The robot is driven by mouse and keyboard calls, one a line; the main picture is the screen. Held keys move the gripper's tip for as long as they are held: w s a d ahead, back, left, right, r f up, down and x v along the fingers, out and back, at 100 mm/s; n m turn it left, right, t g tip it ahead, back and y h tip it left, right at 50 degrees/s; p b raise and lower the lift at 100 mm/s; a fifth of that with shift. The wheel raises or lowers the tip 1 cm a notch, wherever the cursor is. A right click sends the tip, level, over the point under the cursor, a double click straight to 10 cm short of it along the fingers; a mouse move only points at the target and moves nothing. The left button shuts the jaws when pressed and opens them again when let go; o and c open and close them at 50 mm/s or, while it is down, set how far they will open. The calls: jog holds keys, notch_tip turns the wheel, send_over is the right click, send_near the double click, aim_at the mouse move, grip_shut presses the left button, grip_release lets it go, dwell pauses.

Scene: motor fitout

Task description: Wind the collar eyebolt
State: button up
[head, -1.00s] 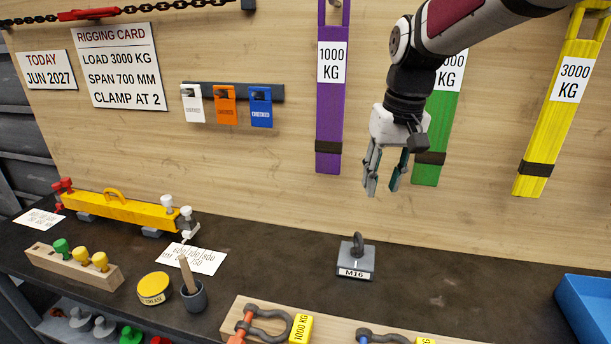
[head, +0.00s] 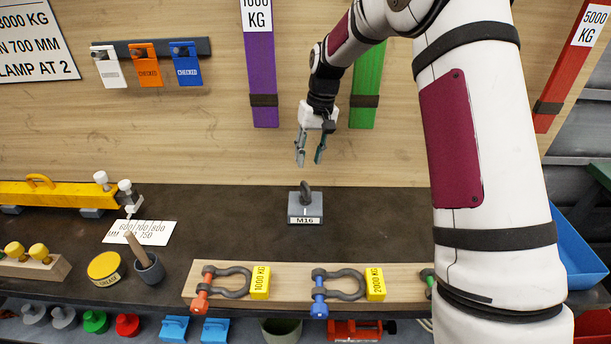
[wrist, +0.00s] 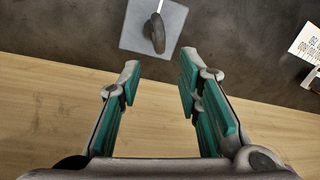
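The collar eyebolt (head: 305,191) is a dark grey ring standing upright on a grey block (head: 296,211) labelled M16, on the dark bench top. In the wrist view the eyebolt (wrist: 158,36) is seen from above on its square block (wrist: 135,38), beyond the fingertips. My gripper (head: 310,158) points down, above the block and apart from it in the head view. Its two teal-padded fingers (wrist: 158,82) are spread with nothing between them. How the eyebolt's shank sits in the block is hidden.
In front lies a wooden board (head: 281,291) with shackles and yellow weight tags. At left are a yellow beam (head: 65,194), a grease tin (head: 105,267) and a pot with a brush (head: 148,268). Slings hang behind; a blue bin (head: 578,245) stands right. Bench around the block is clear.

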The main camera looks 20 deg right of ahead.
jog(key=f, duration=0.2)
jog(key=a+f, duration=0.1)
jog(key=f, duration=0.1)
jog(key=f+p, duration=0.1)
jog(key=f, duration=0.2)
jog(key=shift+a+f, duration=0.1)
jog(key=shift+a, duration=0.05)
jog(key=shift+c, duration=0.2)
grip_shut()
